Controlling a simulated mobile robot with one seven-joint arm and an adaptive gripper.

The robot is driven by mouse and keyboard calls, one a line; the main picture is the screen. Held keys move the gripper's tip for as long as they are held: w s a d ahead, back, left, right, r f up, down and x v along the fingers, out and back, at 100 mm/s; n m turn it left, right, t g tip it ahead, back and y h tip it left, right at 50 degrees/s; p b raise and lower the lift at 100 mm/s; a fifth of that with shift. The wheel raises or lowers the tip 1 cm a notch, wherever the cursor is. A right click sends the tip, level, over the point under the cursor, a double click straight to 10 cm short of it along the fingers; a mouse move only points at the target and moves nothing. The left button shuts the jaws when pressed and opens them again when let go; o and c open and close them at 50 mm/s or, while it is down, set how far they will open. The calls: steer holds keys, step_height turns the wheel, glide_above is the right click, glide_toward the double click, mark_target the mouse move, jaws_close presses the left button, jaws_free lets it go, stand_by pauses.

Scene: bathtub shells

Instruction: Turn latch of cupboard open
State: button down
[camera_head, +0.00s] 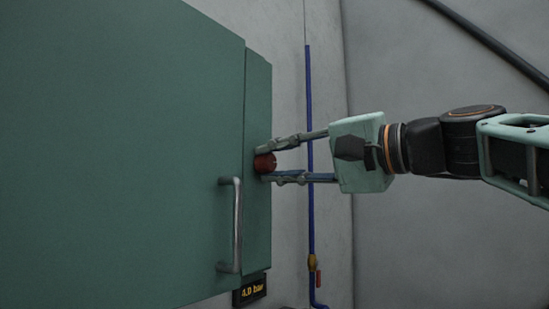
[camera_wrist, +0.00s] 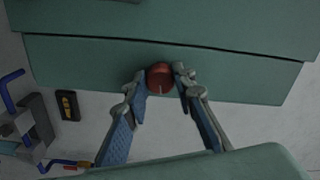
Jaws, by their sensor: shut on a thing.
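The green cupboard (camera_head: 120,150) fills the left of the head view, with its door closed. Its latch is a round red knob (camera_head: 265,162) on the narrow panel right of the door. In the wrist view the knob (camera_wrist: 160,77) shows a pale line on its face. My gripper (camera_head: 268,165) reaches in from the right and is shut on the knob, one finger above and one below it. In the wrist view my gripper (camera_wrist: 162,84) has its fingertips on either side of the knob. The fingertips partly hide the knob's sides.
A vertical metal handle (camera_head: 231,225) stands out from the door, lower left of the knob. A blue pipe (camera_head: 310,120) with a brass fitting runs down the grey wall behind my fingers.

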steer(key=shift+m, duration=0.7)
steer(key=c, duration=1.6)
jaws_free()
steer(key=v, duration=1.2)
